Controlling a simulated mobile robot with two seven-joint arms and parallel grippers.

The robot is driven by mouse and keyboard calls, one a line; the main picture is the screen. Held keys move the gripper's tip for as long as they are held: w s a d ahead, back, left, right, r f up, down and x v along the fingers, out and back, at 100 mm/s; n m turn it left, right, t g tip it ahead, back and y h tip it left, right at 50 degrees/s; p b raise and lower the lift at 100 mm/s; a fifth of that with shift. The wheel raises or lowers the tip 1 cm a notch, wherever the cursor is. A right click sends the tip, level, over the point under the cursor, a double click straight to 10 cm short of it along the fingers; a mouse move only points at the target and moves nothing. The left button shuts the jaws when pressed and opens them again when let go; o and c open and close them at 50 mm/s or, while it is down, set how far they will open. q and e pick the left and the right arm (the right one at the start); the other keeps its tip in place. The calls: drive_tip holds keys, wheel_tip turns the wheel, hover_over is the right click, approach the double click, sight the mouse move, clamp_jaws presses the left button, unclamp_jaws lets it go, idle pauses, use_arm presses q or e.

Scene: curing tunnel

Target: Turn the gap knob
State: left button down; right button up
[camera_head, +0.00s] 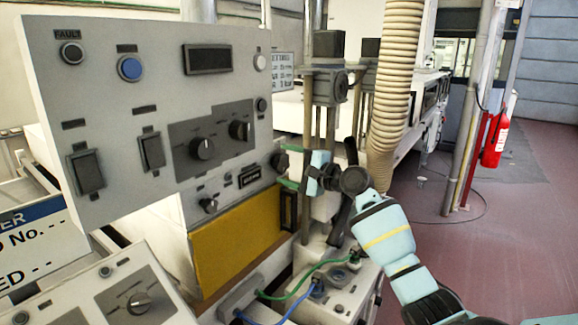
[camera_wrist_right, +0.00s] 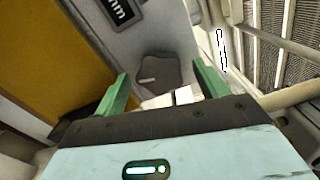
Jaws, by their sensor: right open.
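A dark round knob (camera_head: 279,160) sits at the right end of the lower grey panel, beside a black "mm" display (camera_head: 249,177). I take it as the gap knob. In the right wrist view the knob (camera_wrist_right: 158,69) shows dark grey with a short pale mark, between the green fingers. My right gripper (camera_head: 287,167) is open at the knob, one finger on each side. I cannot tell whether a finger touches it. My left gripper is not in view.
Other knobs (camera_head: 202,148) and a blue button (camera_head: 130,68) are on the tilted panel. A yellow panel (camera_head: 235,245) lies below. Vertical posts and a ribbed hose (camera_head: 398,70) stand close to my right arm. Open floor (camera_head: 500,230) lies at right.

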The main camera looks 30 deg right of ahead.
drive_tip(key=shift+s+d+f, duration=0.1)
drive_tip(key=shift+s+d, duration=0.15)
drive_tip(key=shift+s, duration=0.3)
drive_tip(key=v, duration=0.6)
drive_tip(key=shift+s, duration=0.25)
drive_tip(key=shift+d, duration=0.1)
